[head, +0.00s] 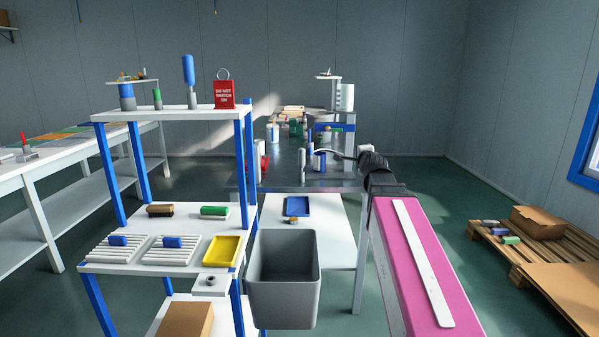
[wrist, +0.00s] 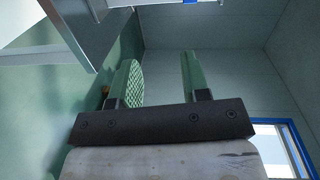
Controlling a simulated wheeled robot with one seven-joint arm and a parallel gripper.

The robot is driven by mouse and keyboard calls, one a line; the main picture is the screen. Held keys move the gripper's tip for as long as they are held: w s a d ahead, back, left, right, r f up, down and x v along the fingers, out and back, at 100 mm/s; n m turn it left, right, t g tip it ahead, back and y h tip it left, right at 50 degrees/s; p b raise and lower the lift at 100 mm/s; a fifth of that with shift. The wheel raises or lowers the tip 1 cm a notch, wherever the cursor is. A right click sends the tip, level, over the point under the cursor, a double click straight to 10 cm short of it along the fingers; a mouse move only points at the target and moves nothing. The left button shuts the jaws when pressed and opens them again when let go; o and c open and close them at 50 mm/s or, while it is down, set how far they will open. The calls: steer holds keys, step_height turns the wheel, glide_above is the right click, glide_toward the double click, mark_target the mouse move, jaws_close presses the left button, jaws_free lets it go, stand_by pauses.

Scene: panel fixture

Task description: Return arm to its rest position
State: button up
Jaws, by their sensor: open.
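My gripper (wrist: 155,78) shows in the wrist view with its two green fingers apart. The gap between them is empty, with only the grey wall behind it. What looks like my arm, pink with a white strip (head: 423,262), extends forward at the right of the head view. A black part (head: 373,163) is at its far end, by the right edge of the dark workbench. I cannot make out the fingers in the head view.
The dark-topped workbench (head: 285,180) carries several items. A blue-and-white shelf rack (head: 170,114) stands left with a red tag (head: 224,95) on top. A grey bin (head: 284,294) stands in front. A pallet (head: 522,268) with boxes lies right. Green floor is clear between bench and pallet.

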steer(key=s+a+f+n+g+y, duration=0.15)
steer(key=s+f+n+g, duration=0.25)
steer(key=f, duration=0.8)
steer(key=s+a+f+n+g+h, duration=0.15)
steer(key=s+f+n+g, duration=0.25)
steer(key=f, duration=0.8)
steer(key=s+f+n+g, duration=0.8)
steer(key=s+f, duration=0.9)
steer(key=shift+s+a+f+n+g, duration=0.35)
steer(key=shift+s+f+n+g, duration=0.05)
